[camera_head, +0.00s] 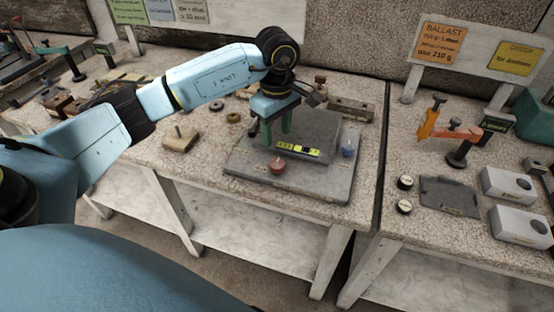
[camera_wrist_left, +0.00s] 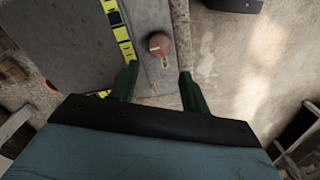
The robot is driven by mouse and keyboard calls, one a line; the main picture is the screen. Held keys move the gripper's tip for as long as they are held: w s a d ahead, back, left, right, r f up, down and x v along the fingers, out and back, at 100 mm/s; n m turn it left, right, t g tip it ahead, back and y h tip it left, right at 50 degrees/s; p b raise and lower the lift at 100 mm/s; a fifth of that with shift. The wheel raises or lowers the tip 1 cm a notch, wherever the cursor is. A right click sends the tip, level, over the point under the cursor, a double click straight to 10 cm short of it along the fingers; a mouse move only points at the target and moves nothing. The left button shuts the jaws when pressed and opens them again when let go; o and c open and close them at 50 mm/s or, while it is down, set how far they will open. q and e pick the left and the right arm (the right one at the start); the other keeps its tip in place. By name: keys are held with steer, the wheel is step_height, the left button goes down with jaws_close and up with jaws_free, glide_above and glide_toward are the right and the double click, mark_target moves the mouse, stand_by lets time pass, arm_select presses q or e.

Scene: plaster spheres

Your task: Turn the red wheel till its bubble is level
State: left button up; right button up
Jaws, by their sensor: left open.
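The red wheel (camera_head: 277,166) sits at the front of a grey plate (camera_head: 240,160) on the table. It also shows in the left wrist view (camera_wrist_left: 159,44), with a pale mark on top, ahead of the fingertips. A yellow level (camera_head: 297,150) with dark marks lies just behind it and also shows in the left wrist view (camera_wrist_left: 122,33). Its bubble is too small to read. My left gripper (camera_head: 278,135) points down above the plate, behind the red wheel. Its green fingers (camera_wrist_left: 158,79) are apart with nothing between them. My right gripper is out of view.
A blue wheel (camera_head: 348,149) stands at the plate's right. A wooden block with a peg (camera_head: 180,138) lies to the left. On the right table are an orange clamp (camera_head: 430,122), a dark plate (camera_head: 449,196) and grey blocks (camera_head: 508,186). A gap separates the tables.

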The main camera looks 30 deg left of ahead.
mark_target(277, 162)
arm_select(q)
step_height(277, 162, down, 10)
steer(key=shift+f, duration=0.25)
steer(key=c, duration=0.7)
